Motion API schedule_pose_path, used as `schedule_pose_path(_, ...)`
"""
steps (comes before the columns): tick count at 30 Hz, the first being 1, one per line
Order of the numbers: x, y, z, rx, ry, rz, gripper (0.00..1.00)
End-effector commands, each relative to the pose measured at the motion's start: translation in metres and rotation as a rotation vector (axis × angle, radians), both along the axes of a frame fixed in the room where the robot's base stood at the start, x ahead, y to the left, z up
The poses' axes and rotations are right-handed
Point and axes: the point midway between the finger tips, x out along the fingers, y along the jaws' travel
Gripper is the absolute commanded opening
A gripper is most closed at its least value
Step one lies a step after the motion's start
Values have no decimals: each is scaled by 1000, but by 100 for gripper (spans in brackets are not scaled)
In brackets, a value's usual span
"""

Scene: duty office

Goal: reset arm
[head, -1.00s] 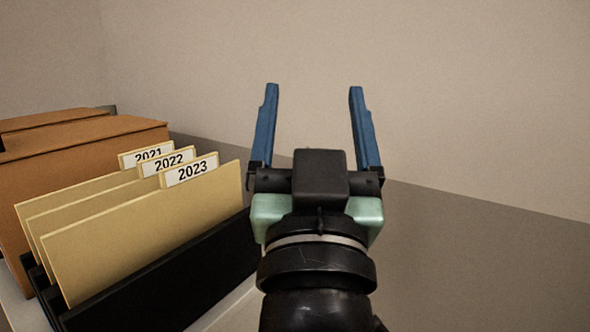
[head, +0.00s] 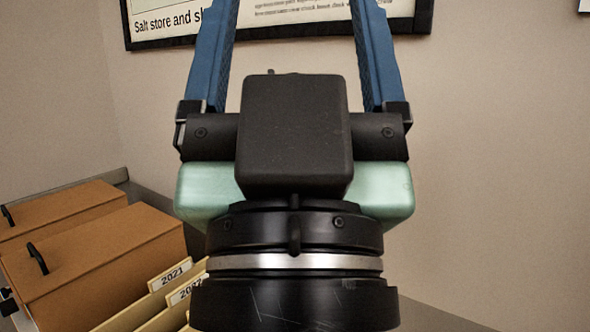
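My gripper (head: 300,40) fills the middle of the head view, pointing up the picture. Its two blue fingers are spread wide apart, and I see nothing between them except the wall and part of a poster. The fingertips run past the top edge of the view. The gripper's black and pale green body hides much of the scene behind it.
Two brown boxes (head: 95,255) with black handles stand at the lower left. Cream folders (head: 150,305) with year labels are beside them, partly hidden by my arm. A black-framed poster (head: 290,25) hangs on the beige wall (head: 500,150). The right side looks clear.

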Motion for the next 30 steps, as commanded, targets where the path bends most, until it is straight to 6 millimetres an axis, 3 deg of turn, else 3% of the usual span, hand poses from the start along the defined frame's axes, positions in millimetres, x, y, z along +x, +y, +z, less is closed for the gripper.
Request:
schedule_pose_path(1, 0, 0, 31, 0, 0, 0, 82)
schedule_pose_path(6, 0, 0, 80, -1, 0, 1, 82)
schedule_pose_path(12, 0, 0, 123, 0, 1, 1, 82)
schedule_pose_path(18, 0, 0, 138, 0, 1, 1, 82)
schedule_pose_path(30, 0, 0, 138, 0, 1, 1, 82)
